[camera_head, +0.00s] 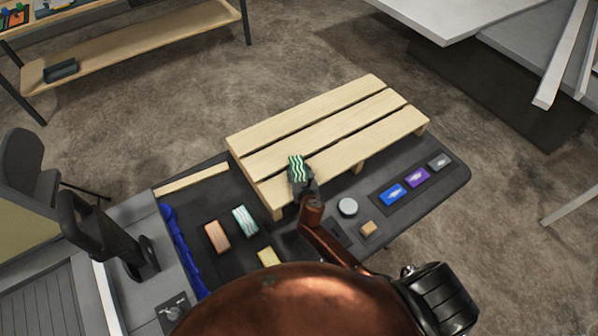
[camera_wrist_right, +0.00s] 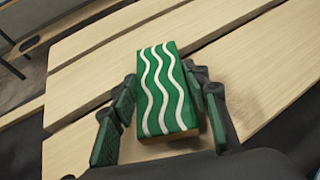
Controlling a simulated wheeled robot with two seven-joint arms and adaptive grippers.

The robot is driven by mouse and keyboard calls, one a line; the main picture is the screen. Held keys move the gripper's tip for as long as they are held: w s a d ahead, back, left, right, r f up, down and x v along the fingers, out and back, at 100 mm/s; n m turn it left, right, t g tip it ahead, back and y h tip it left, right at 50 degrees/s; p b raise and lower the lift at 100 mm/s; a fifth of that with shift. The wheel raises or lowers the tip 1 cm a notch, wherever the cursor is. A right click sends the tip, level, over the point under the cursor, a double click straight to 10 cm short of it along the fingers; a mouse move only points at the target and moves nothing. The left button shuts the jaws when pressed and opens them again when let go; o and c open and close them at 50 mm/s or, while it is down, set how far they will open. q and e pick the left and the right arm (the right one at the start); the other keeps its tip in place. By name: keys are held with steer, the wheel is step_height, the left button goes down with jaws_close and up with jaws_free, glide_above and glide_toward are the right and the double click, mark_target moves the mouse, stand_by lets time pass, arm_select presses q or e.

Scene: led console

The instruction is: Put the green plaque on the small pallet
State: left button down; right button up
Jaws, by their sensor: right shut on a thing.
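The green plaque (camera_head: 297,168) with white wavy lines is over the front-left part of the small pallet (camera_head: 330,133), a slatted light wood platform. In the right wrist view the plaque (camera_wrist_right: 164,90) lies between the fingers of my right gripper (camera_wrist_right: 165,108), face up, with pallet slats (camera_wrist_right: 255,65) behind it. My right gripper (camera_head: 299,181) is shut on the plaque. I cannot tell whether the plaque's underside touches the slats. My left gripper is not in view.
The dark tabletop holds an orange block (camera_head: 217,236), a teal striped block (camera_head: 245,220), a yellow block (camera_head: 268,258), a round grey disc (camera_head: 347,206) and a small tan block (camera_head: 368,228). Blue (camera_head: 393,195) and purple (camera_head: 417,177) plaques lie at right. Most of the pallet top is clear.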

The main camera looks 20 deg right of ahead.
steer(key=o, duration=0.7)
steer(key=shift+f, duration=0.1)
steer(key=o, duration=0.5)
steer(key=shift+r, duration=0.25)
steer(key=p+v, duration=0.1)
steer(key=v, duration=1.1)
steer(key=shift+p, duration=0.3)
steer(key=shift+d+f, duration=0.1)
steer(key=shift+f, duration=0.05)
